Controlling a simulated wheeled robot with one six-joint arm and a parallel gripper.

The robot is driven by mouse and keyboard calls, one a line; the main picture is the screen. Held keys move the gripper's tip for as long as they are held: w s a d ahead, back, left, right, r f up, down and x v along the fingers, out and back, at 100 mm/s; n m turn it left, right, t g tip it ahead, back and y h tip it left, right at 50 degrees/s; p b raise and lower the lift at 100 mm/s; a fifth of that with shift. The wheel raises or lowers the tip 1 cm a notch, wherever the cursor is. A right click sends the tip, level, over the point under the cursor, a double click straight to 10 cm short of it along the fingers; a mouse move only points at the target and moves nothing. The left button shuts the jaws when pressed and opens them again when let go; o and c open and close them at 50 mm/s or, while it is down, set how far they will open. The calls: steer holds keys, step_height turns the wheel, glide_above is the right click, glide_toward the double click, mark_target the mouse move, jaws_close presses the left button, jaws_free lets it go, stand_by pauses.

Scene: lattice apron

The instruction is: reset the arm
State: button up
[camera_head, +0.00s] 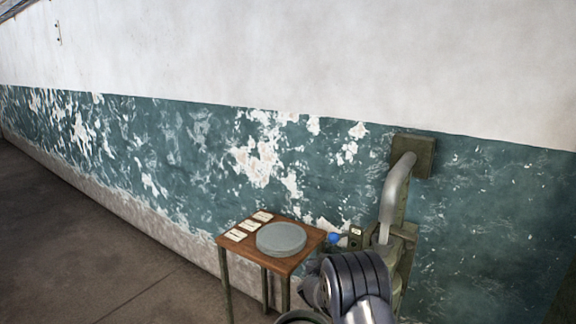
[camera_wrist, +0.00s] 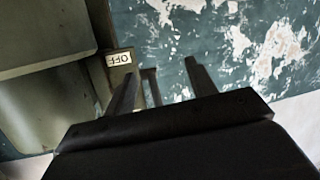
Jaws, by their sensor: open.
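In the wrist view my gripper (camera_wrist: 160,75) is open, with its two dark fingers apart and nothing seen held between them. A small olive block with an upside-down "OFF" label (camera_wrist: 119,58) shows beyond the left finger. A narrow dark upright piece (camera_wrist: 151,87) shows between the fingers; I cannot tell what it is or whether a finger touches it. In the head view my dark ribbed arm (camera_head: 352,284) reaches up at the lower right in front of the wall fixture. The fingers cannot be made out there.
A small wooden table (camera_head: 228,246) with a round grey disc (camera_head: 281,238) and several pale cards stands left of my arm. A grey bent pipe (camera_head: 397,183) runs down from an olive wall box (camera_head: 413,156). The floor (camera_head: 90,245) at left is clear.

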steer(key=shift+s+a+f+n+t+h+b, duration=0.25)
steer(key=shift+s+f+t+b, duration=0.45)
steer(key=shift+b, duration=1)
steer(key=shift+s+a+f+n+t+h+b, duration=0.15)
steer(key=shift+s+f+t+h+b, duration=0.45)
steer(key=shift+b, duration=1.1)
steer(key=shift+w+f+y, duration=0.2)
steer(key=shift+f+y, duration=0.05)
